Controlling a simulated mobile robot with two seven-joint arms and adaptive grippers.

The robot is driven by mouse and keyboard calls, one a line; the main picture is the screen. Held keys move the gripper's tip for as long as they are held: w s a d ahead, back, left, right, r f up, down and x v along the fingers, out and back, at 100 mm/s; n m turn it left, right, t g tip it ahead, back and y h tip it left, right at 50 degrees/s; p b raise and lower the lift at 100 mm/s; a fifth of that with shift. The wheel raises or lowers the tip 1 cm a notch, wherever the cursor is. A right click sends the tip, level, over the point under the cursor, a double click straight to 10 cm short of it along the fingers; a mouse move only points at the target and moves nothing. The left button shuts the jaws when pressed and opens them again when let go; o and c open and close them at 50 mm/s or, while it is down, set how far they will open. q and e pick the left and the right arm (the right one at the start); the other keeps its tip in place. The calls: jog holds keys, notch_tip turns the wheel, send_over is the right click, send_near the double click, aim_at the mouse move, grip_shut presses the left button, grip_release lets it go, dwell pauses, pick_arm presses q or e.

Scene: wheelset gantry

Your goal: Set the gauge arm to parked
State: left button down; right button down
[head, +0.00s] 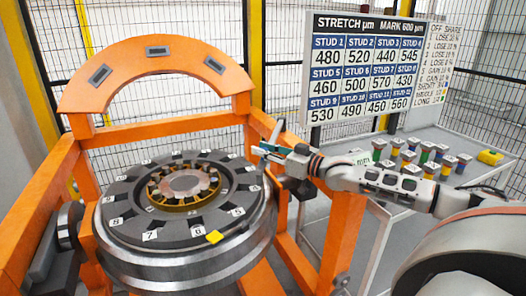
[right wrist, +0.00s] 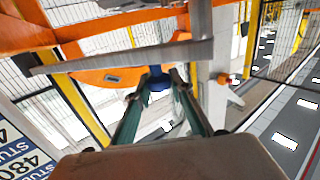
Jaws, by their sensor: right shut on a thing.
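The gauge arm appears as a grey bar (head: 277,130) at the right side of the orange gantry, beside the wheelset (head: 185,210). In the right wrist view a long grey bar (right wrist: 125,56) crosses above the fingertips. My right gripper (head: 266,149) reaches in from the right at this bar. In the right wrist view its two teal fingers (right wrist: 158,84) close around a small blue knob (right wrist: 158,83), which seems to belong to the gauge arm. The joint between knob and bar is partly hidden. My left gripper is not in view.
The orange gantry frame (head: 172,56) rises behind and around the wheelset. A stud board (head: 372,72) stands at the back right, above a table with several coloured studs (head: 412,157) and a yellow block (head: 490,157).

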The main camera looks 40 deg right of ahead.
jog(key=shift+f, duration=0.1)
jog(key=c, duration=1.8)
grip_release()
jog(key=shift+o, duration=0.2)
notch_tip(320, 180, up, 10)
jog(key=shift+r, duration=0.1)
